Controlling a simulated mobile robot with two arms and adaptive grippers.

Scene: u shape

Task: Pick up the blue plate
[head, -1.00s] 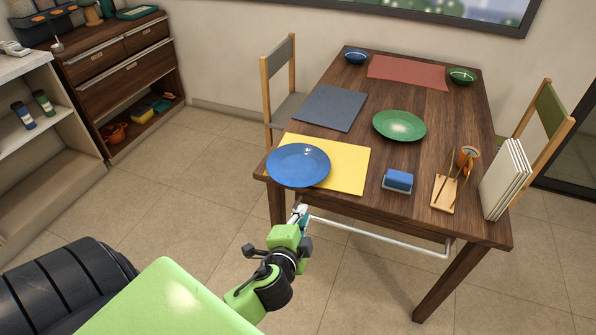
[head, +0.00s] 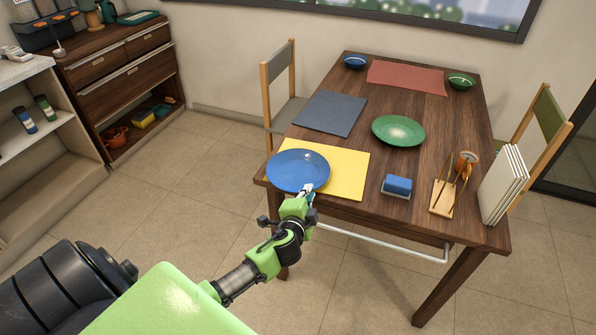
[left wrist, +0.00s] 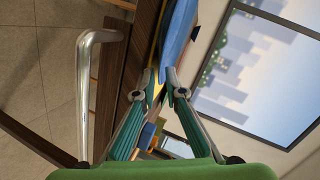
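The blue plate (head: 298,170) lies on the left part of a yellow placemat (head: 348,174), near the table's front left corner. My left gripper (head: 306,188) is at the plate's front right rim in the head view. In the left wrist view the plate (left wrist: 178,38) shows edge-on, just ahead of the fingertips (left wrist: 157,82). The two fingers are apart, with the plate's near edge at the gap between them. I cannot tell whether either finger touches the plate. My right gripper is in neither view.
The wooden table (head: 345,219) also holds a green plate (head: 398,130), a blue block-like item (head: 397,185), a wooden utensil stand (head: 443,197) and white upright boards (head: 503,184). A metal bar (head: 385,246) runs below its front edge. A chair (head: 280,90) stands at the left.

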